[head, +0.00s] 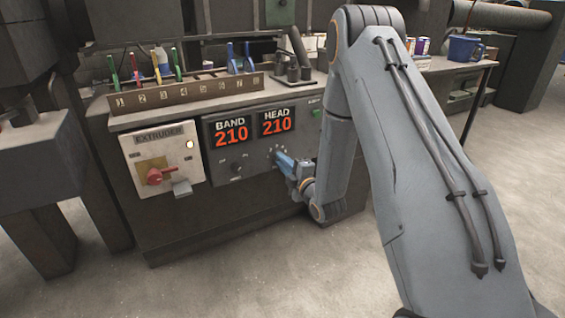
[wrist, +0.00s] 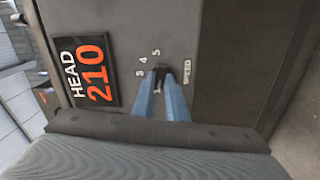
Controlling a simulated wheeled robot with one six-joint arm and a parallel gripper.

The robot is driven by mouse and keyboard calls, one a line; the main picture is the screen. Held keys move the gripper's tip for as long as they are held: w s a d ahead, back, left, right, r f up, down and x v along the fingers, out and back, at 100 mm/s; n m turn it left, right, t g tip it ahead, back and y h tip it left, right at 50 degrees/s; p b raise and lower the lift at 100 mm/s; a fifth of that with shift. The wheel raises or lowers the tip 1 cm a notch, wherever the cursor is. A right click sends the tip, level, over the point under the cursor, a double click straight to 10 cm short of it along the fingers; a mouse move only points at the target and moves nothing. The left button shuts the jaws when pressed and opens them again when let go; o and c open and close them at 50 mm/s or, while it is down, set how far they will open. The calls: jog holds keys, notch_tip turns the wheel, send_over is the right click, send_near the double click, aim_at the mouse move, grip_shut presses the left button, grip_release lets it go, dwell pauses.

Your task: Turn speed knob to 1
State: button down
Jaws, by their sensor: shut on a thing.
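The dark speed knob (wrist: 160,69) is on the machine's control panel, between my fingertips in the wrist view. My gripper (wrist: 160,77) has two blue fingers, shut on the knob from both sides. In the head view my gripper (head: 281,158) reaches the panel's lower right and hides the knob. The wrist view is turned on its side: the numbers 3, 4 and 5 show around the knob, and the SPEED label (wrist: 187,72) is to its right. The 1 and 2 marks are not readable there. I cannot tell which number the knob points to.
The BAND display (head: 231,132) and HEAD display (head: 276,121) both read 210. Another knob (head: 236,167) sits below BAND. The extruder box (head: 163,158) with a red switch is at left. A numbered tool rack (head: 185,90) stands on top. The floor in front is clear.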

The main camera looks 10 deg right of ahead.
jog(key=shift+f, duration=0.1)
jog(key=c, duration=1.8)
grip_release()
jog(key=shift+o, duration=0.2)
jog(key=shift+s, duration=0.1)
jog(key=v, duration=0.7)
jog(key=shift+s+d+p, duration=0.15)
jog(key=shift+s+p, duration=0.15)
jog(key=shift+p, duration=0.15)
